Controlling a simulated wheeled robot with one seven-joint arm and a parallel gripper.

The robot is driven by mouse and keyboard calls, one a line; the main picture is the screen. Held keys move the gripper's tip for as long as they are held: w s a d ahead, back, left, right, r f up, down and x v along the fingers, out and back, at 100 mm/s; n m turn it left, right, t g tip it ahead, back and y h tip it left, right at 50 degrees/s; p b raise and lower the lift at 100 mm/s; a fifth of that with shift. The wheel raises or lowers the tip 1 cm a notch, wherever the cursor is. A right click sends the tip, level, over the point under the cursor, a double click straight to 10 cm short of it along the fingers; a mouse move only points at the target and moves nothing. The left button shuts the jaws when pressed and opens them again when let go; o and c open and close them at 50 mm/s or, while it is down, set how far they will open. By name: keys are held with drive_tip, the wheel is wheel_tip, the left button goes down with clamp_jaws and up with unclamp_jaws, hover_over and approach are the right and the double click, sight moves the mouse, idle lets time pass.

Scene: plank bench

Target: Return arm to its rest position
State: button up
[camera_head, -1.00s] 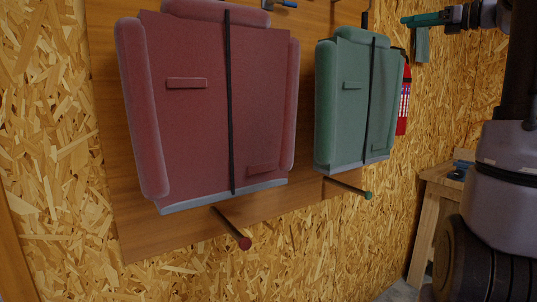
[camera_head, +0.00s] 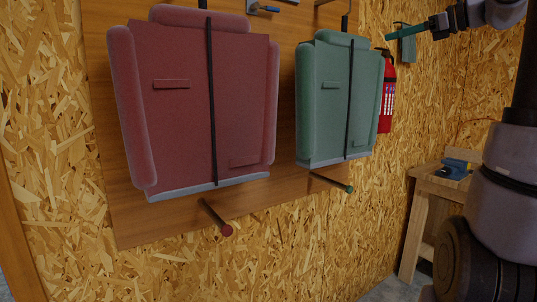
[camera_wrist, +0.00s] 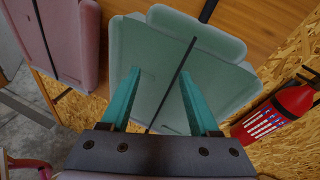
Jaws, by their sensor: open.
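My gripper (camera_head: 388,38) is at the upper right of the head view, with teal fingers pointing left. In the wrist view its two fingers (camera_wrist: 160,72) stand apart with nothing held between them. Behind them, in the wrist view, is a green padded backpack (camera_wrist: 205,75). I cannot tell the exact gap, but no contact shows. The same green backpack (camera_head: 325,100) hangs on a wooden wall panel in the head view, left of my gripper.
A red backpack (camera_head: 180,110) hangs left of the green one. Pegs with a red tip (camera_head: 226,230) and a green tip (camera_head: 349,189) stick out below. A fire extinguisher (camera_head: 387,108) is on the wall behind. A wooden bench (camera_head: 430,188) stands at right.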

drive_tip(key=s+a+f+n+g+h, duration=0.1)
drive_tip(key=s+a+f+n+h, duration=0.3)
drive_tip(key=s+f+n, duration=0.6)
drive_tip(key=s+a+f+n+g+h, duration=0.2)
drive_tip(key=s+a+f+n+h, duration=0.3)
drive_tip(key=s+f+n, duration=0.5)
wheel_tip(320, 180, down, 3)
drive_tip(key=shift+s+a+r, duration=0.2)
drive_tip(key=shift+s+a, duration=0.5)
drive_tip(key=shift+a, duration=0.15)
